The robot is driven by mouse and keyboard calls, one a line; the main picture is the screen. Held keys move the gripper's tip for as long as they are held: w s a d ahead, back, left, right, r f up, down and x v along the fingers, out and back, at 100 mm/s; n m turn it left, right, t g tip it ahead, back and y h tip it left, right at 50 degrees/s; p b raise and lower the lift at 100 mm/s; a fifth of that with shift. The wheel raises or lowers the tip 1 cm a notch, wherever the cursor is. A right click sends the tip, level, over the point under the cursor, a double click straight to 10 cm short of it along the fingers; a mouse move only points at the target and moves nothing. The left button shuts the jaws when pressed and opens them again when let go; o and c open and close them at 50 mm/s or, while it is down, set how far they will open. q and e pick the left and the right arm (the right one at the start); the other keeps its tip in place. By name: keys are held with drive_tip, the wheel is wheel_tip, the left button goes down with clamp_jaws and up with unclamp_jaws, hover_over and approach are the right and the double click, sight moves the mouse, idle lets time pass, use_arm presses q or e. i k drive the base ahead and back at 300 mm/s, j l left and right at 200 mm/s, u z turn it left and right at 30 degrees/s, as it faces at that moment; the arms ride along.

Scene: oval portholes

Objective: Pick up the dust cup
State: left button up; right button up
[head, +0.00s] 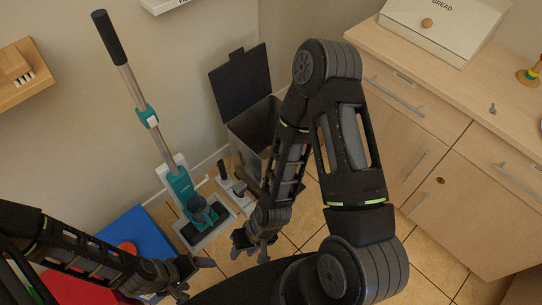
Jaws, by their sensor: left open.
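A teal and grey upright stick cleaner (178,185) with a black handle leans against the wall at the left of the head view, its foot on a light base. A dark rounded cup (201,212) at its lower front looks like the dust cup; its details are too small to tell. My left gripper (197,279) is open and empty, below the cleaner's foot in the picture and apart from the cup. My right gripper (250,253) appears open and empty, to the lower right of the cup and apart from it.
A grey bin (252,128) with its dark lid raised stands behind my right arm. A small white and dark tool (232,187) stands beside the cleaner. A blue mat or box (140,232) lies at lower left. A wooden cabinet (440,160) fills the right; tiled floor lies between.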

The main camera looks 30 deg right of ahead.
sight(198, 206)
drive_tip(key=k+l, duration=0.1)
drive_tip(key=l, duration=0.35)
drive_tip(key=k+l, duration=0.15)
drive_tip(key=l, duration=0.3)
drive_tip(key=k+l+z, duration=0.1)
drive_tip(key=l, duration=0.35)
drive_tip(key=k+l, duration=0.1)
drive_tip(key=l, duration=0.35)
drive_tip(key=k+l, duration=0.1)
drive_tip(key=l, duration=0.4)
drive_tip(key=i+j, duration=0.3)
drive_tip(key=i, duration=0.15)
